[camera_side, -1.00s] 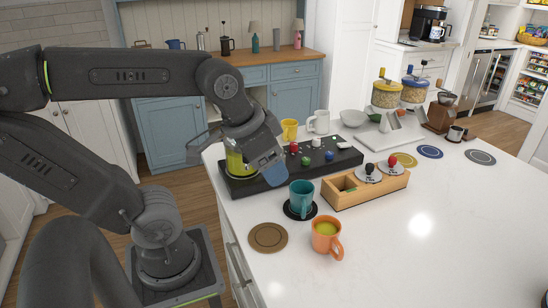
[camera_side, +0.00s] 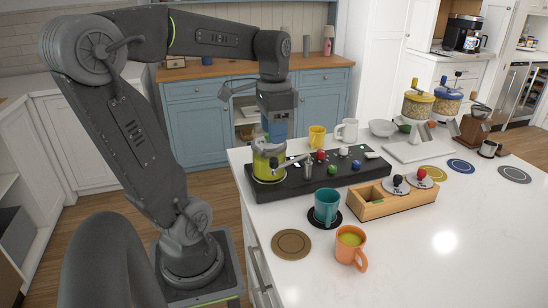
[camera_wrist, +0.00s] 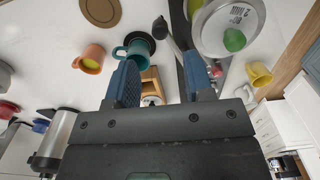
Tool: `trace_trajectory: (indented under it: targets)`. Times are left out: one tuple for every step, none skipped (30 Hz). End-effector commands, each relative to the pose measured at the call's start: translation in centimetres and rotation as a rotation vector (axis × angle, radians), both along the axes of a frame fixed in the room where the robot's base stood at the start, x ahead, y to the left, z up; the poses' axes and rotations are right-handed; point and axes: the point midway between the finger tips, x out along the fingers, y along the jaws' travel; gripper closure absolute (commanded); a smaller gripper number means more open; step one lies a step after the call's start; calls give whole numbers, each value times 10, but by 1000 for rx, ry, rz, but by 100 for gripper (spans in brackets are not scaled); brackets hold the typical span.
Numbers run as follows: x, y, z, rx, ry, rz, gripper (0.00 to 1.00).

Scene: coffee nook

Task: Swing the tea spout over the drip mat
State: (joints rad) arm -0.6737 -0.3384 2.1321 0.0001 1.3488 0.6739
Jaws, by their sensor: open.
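The tea dispenser (camera_side: 268,163), a clear round vessel with yellow-green contents, stands at the left end of the black console. A thin metallic spout (camera_side: 294,161) sticks out from it to the right. In the wrist view a grey, dark-ended arm (camera_wrist: 171,34), seemingly the spout, shows beyond my fingers, beside a round, clear-rimmed top. A black round mat (camera_side: 313,223) lies under a teal mug (camera_side: 326,206); I cannot tell whether it or another round mat is the drip mat. My gripper (camera_side: 275,139) is open, pointing down just above the dispenser. No contact shows.
A brown round mat (camera_side: 291,245) and an orange mug (camera_side: 350,247) are near the counter's front edge. A wooden box (camera_side: 393,204) with two knobbed lids stands right of the teal mug. Small colored knobs crowd the console (camera_side: 345,176). The counter's right front is clear.

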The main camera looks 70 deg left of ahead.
Motion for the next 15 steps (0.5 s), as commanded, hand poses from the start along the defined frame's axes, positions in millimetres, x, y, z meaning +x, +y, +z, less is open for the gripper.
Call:
trace_trajectory:
  targets:
    - [0, -1, -11, -3, 4, 0, 52]
    - [0, -1, -18, -3, 3, 0, 52]
    - [-1, -1, -26, -3, 3, 0, 52]
    - [0, 0, -31, -3, 3, 0, 52]
    - [0, 0, -37, -3, 4, 0, 52]
    - [0, 0, -44, -2, 3, 0, 52]
    - [0, -1, -48, -2, 3, 0, 52]
    - [0, -1, -53, -2, 2, 0, 52]
    - [0, 0, -58, -1, 2, 0, 52]
    - [0, 0, -61, -2, 2, 0, 52]
    - [0, 0, -64, -1, 2, 0, 52]
    - [0, 0, -68, 0, 1, 0, 52]
    - [0, 0, -70, -1, 1, 0, 52]
    - [0, 0, -72, 0, 1, 0, 52]
    - [0, 0, -73, 0, 0, 0, 52]
